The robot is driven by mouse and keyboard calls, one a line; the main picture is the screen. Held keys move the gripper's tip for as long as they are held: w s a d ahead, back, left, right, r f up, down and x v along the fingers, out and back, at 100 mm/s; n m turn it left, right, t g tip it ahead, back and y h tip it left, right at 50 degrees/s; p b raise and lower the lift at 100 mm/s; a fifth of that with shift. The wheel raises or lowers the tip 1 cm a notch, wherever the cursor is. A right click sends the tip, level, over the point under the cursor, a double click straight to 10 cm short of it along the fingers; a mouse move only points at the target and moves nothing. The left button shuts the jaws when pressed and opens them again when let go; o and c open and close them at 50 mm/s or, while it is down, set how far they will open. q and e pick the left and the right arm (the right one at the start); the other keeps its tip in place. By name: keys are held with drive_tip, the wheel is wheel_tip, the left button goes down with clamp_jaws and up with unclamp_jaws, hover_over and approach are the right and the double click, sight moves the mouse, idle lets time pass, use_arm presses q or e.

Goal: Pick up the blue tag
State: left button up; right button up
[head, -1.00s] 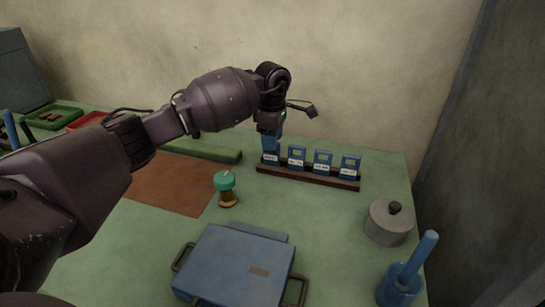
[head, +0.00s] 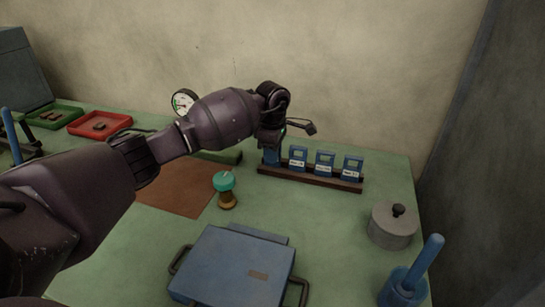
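Several blue tags with white labels stand upright in a row in a dark brown rack (head: 310,178) at the back right of the green table. Three show clearly: one at left (head: 298,159), a middle one (head: 324,164) and a right one (head: 352,169). My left gripper (head: 271,151) points down at the left end of the rack, over the leftmost blue tag (head: 272,158), which it mostly covers. The fingertips are too small and hidden to tell whether they are closed on it. My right gripper is not in view.
A blue case (head: 232,265) with handles lies in front. A teal-topped bottle (head: 225,188) stands by a brown mat (head: 175,188). A grey lidded pot (head: 393,225) and a blue holder (head: 403,288) are at right. Red (head: 99,123) and green (head: 54,115) trays are back left.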

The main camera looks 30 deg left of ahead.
use_arm(q)
clamp_jaws()
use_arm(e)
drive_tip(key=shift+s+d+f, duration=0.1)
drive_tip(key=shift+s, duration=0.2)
